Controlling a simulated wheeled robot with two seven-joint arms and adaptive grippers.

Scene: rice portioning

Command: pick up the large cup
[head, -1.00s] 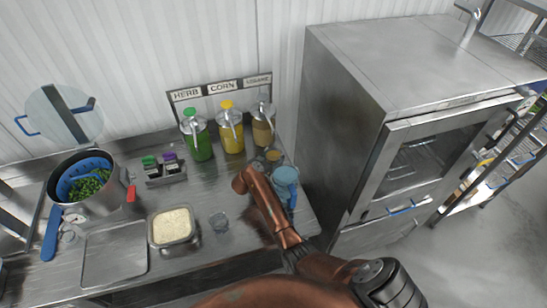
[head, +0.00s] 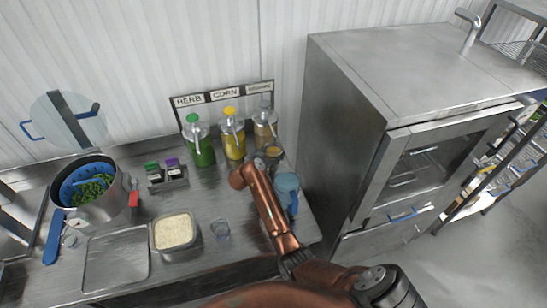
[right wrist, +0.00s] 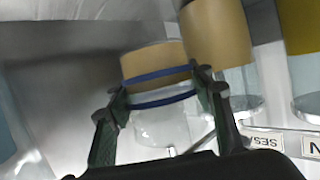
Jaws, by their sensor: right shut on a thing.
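The large cup (right wrist: 162,126) is clear with blue bands and tan contents. In the right wrist view it sits between the two fingers of my right gripper (right wrist: 160,90), which is shut on it. In the head view the tan-filled cup (head: 274,151) shows beside the sesame dispenser (head: 264,128), at the end of my right arm. My right gripper (head: 263,161) is partly hidden there by my arm. I cannot tell how far the cup is above the counter. My left gripper is not in view.
A blue pitcher (head: 287,188) stands close to the right of my arm. A small clear cup (head: 221,229) and a rice pan (head: 176,249) are to the left. Herb (head: 200,149) and corn (head: 233,146) dispensers stand behind. A bare tray (head: 117,262) lies front left.

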